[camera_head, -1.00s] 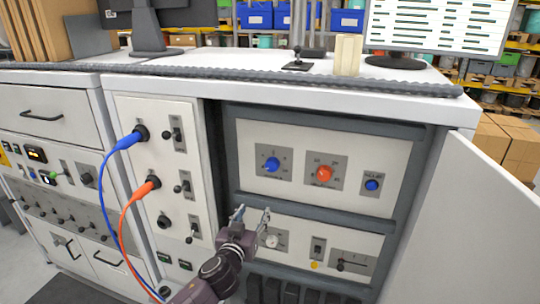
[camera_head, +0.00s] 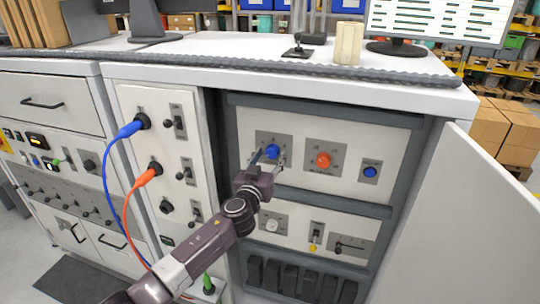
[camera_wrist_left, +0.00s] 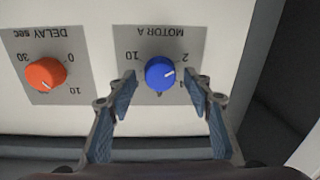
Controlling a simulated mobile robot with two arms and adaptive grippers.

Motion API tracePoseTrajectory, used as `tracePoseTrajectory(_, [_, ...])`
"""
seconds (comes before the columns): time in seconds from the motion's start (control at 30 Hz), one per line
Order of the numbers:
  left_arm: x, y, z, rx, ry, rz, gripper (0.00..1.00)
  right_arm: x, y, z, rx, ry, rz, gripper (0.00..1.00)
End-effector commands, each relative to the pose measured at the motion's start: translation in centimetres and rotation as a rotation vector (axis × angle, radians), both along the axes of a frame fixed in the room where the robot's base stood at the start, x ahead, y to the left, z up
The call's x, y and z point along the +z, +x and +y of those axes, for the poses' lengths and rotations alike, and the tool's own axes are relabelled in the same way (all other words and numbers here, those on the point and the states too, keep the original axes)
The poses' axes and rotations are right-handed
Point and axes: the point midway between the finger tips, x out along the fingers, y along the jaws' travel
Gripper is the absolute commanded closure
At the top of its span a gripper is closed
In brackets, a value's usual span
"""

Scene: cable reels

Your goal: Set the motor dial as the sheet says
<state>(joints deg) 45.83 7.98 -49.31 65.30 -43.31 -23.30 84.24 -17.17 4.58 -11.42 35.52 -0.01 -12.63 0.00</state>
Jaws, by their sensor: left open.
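The blue motor dial (camera_head: 272,152) sits on its grey plate at the upper left of the upper panel. In the left wrist view the same blue motor dial (camera_wrist_left: 160,74) shows upside down, with the label "MOTOR A" and a white pointer line. My left gripper (camera_head: 268,160) is open just in front of this dial. In the wrist view the fingers of my left gripper (camera_wrist_left: 163,95) stand either side of and below the dial, apart from it. The monitor (camera_head: 440,22) shows lines of text too small to read. My right gripper is not in view.
An orange delay dial (camera_head: 323,160) and a blue button (camera_head: 370,172) sit to the right of the motor dial. The open cabinet door (camera_head: 480,225) stands at the right. Blue and orange cables (camera_head: 104,170) hang at the left.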

Motion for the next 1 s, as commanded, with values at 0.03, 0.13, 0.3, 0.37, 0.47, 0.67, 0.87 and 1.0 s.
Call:
tracePoseTrajectory(0.03, [-0.02, 0.25, -0.09, 0.0, 0.0, 0.001, 0.53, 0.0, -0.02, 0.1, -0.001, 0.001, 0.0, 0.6])
tracePoseTrajectory(0.13, [-0.06, 0.52, -0.15, -0.001, 0.001, 0.002, 0.53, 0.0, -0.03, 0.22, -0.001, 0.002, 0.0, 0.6])
tracePoseTrajectory(0.3, [-0.03, 0.61, -0.19, -0.001, 0.0, 0.001, 0.53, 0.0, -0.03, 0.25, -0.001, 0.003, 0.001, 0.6])
tracePoseTrajectory(0.37, [-0.03, 0.61, -0.17, -0.001, 0.0, 0.001, 0.53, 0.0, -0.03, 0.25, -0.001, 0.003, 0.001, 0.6])
tracePoseTrajectory(0.47, [-0.03, 0.6, -0.17, -0.001, 0.0, 0.001, 0.57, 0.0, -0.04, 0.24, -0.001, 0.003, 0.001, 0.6])
tracePoseTrajectory(0.67, [-0.04, 0.59, -0.16, 0.0, 0.0, 0.001, 0.79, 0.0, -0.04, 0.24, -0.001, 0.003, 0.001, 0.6])
tracePoseTrajectory(0.87, [-0.05, 0.59, -0.15, 0.0, 0.0, 0.001, 0.95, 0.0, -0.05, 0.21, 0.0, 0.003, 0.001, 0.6])
tracePoseTrajectory(1.0, [-0.09, 0.58, -0.14, 0.0, 0.008, -0.001, 0.95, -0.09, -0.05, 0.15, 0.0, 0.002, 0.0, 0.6])
